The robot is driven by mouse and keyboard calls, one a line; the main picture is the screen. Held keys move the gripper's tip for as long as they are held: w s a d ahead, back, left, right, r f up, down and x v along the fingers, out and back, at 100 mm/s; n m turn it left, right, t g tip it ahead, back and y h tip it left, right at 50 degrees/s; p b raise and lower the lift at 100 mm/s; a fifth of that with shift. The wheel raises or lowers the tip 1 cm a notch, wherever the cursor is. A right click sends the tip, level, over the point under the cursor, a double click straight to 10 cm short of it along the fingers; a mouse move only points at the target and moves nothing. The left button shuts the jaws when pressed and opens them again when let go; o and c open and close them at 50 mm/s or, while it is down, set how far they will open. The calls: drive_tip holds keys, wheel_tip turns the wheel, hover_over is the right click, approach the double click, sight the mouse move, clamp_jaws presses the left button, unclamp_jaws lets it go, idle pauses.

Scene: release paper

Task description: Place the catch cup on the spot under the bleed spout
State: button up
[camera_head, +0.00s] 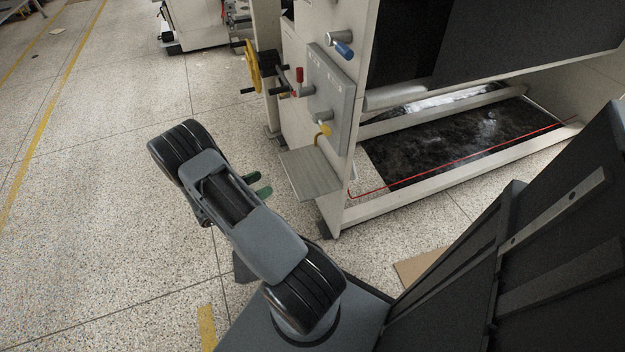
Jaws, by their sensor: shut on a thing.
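My gripper (257,184) shows as two green fingers sticking out to the right past my arm, a little left of the grey shelf. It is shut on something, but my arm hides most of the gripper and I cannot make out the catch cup. A small yellow fitting (323,130), which looks like the bleed spout, sits low on the machine's grey side panel. The grey ribbed shelf (312,173) juts out below it. The shelf's visible top looks empty. I cannot make out a marked spot on it.
A yellow handwheel (252,66) stands farther left. A brown board (418,266) lies on the floor.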

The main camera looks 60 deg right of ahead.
drive_tip(key=shift+s+f+m+g+y, duration=0.1)
drive_tip(key=shift+s+m+g+y, duration=0.25)
drive_tip(key=shift+g, duration=0.25)
drive_tip(key=shift+m+g, duration=0.35)
drive_tip(key=shift+g, duration=0.05)
drive_tip(key=b+x, duration=0.1)
drive_tip(key=x, duration=0.3)
drive_tip(key=b+x, duration=0.1)
drive_tip(key=x, duration=0.8)
drive_tip(key=shift+s+a+f+b, duration=0.2)
drive_tip(key=shift+s+f+b, duration=0.05)
drive_tip(key=shift+s+b, duration=0.15)
drive_tip(key=b+x, duration=0.1)
drive_tip(key=x, duration=0.4)
drive_tip(key=shift+f+b, duration=0.1)
drive_tip(key=shift+b, duration=0.25)
drive_tip(key=shift+f, duration=0.1)
drive_tip(key=o, duration=0.9)
